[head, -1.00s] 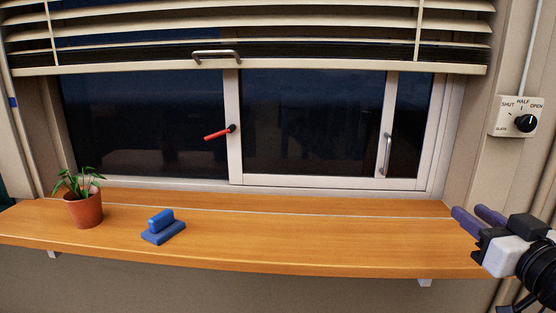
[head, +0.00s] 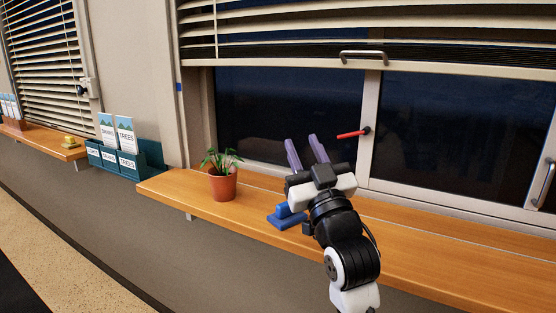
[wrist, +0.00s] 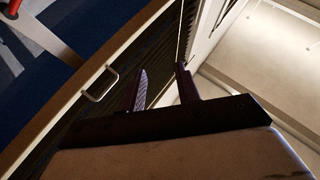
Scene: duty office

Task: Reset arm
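My gripper (head: 305,153) is raised in front of the window, above the wooden sill shelf (head: 420,248). Its two purple fingers are apart with nothing between them. In the wrist view the fingers (wrist: 161,82) also stand apart and empty, with the blind's handle (wrist: 100,84) to their left. In the head view my gripper and forearm partly hide a blue block-shaped object (head: 285,219) on the shelf. A red window lever (head: 352,134) is just right of the fingers in the picture; I cannot tell the gap in depth.
A potted plant (head: 222,183) stands on the shelf left of my gripper. The raised blind (head: 450,30) with its handle (head: 365,56) hangs above. A teal leaflet rack (head: 125,160) is on the wall at left. The shelf to the right is clear.

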